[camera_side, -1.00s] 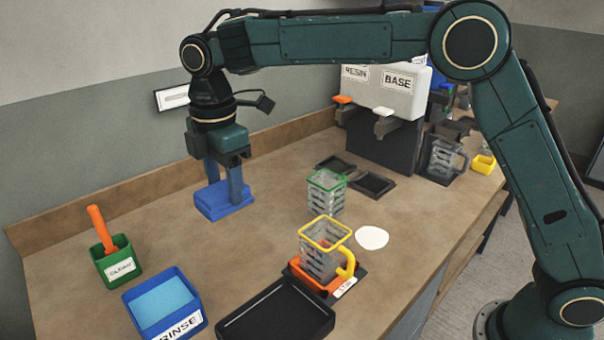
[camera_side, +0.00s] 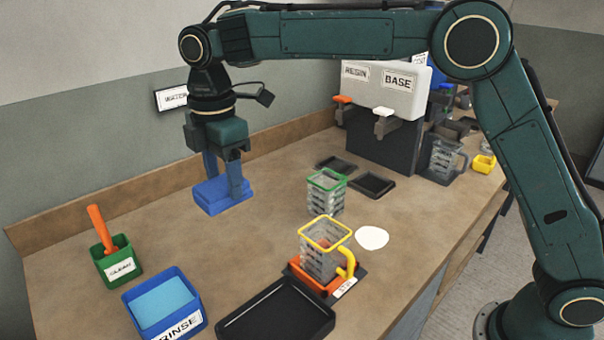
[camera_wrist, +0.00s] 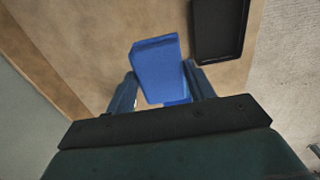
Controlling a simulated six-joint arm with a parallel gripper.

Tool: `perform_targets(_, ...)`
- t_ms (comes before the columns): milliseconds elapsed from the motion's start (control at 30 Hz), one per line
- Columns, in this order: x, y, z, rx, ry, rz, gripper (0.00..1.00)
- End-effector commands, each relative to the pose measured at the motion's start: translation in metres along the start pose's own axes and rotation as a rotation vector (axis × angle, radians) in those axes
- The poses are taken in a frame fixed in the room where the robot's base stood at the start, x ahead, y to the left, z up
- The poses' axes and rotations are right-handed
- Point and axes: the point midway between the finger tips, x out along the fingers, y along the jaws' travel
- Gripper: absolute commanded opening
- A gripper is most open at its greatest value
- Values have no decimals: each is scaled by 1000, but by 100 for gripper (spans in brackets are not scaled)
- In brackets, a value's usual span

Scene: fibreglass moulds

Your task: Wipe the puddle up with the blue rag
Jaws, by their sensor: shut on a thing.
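The blue rag (camera_side: 214,199) is a flat block-like pad at the back left of the bench in the side view. My gripper (camera_side: 223,184) points down and is shut on it, with one finger at each side. The rag also shows in the wrist view (camera_wrist: 158,68), between the two fingers (camera_wrist: 160,85). I cannot tell whether its underside touches the bench. The puddle (camera_side: 372,238) is a white, rounded patch on the bench, well to the right of the rag and beside the yellow-rimmed jug. It is not seen in the wrist view.
The yellow-rimmed jug (camera_side: 322,258) on its orange stand and the green-rimmed jug (camera_side: 325,196) stand between rag and puddle. In front are the RINSE tub (camera_side: 180,327), a green CLEAN pot (camera_side: 122,270) and a black tray (camera_side: 318,318). Dispensers (camera_side: 385,92) stand behind.

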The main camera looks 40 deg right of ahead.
Motion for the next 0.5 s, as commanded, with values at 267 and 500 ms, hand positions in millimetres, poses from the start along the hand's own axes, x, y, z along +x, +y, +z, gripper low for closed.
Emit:
perform_targets(267,-22,0,0,0,1,3,36)
perform_targets(500,-40,0,0,0,1,2,36)
